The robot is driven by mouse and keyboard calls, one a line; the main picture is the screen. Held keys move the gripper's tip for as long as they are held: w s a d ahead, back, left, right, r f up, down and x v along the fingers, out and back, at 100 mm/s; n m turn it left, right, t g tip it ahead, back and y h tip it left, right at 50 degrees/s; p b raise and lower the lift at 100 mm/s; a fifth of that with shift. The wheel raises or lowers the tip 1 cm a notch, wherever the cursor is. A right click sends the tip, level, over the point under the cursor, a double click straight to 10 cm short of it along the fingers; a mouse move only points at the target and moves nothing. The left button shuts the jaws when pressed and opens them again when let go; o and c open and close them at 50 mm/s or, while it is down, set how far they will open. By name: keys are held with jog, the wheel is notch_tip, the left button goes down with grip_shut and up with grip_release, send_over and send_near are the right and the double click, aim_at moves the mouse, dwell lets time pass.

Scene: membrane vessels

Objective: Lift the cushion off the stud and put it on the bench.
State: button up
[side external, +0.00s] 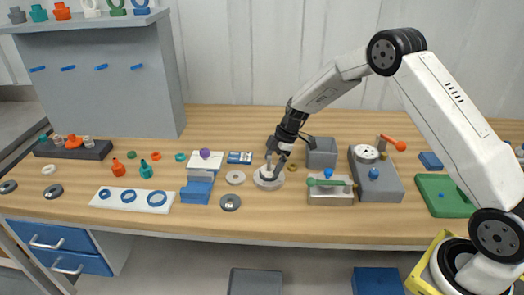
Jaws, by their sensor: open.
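My gripper (273,168) points down, open, over a pale round piece (267,183) on the wooden bench (310,220), right of the middle of the row of parts. The fingertips are at the top of this piece, and a darker part shows between them. The round piece looks like a base with something standing on it. The fingers partly hide its centre, so I cannot clearly tell the cushion from the stud. I cannot tell whether the fingers touch it.
A grey open box (322,153) and a pale tray with a green rod (330,183) stand close on the right. Flat rings (235,178) and a blue block (196,190) lie to the left. Bare bench shows along the front edge and behind the parts.

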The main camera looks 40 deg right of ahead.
jog(key=shift+w+a+f, duration=0.15)
jog(key=shift+a+f, duration=0.1)
jog(key=shift+f, duration=0.35)
jog(key=c, duration=1.1)
jog(key=shift+r, duration=5)
jog(key=shift+r, duration=0.1)
jog(key=shift+r, duration=1.4)
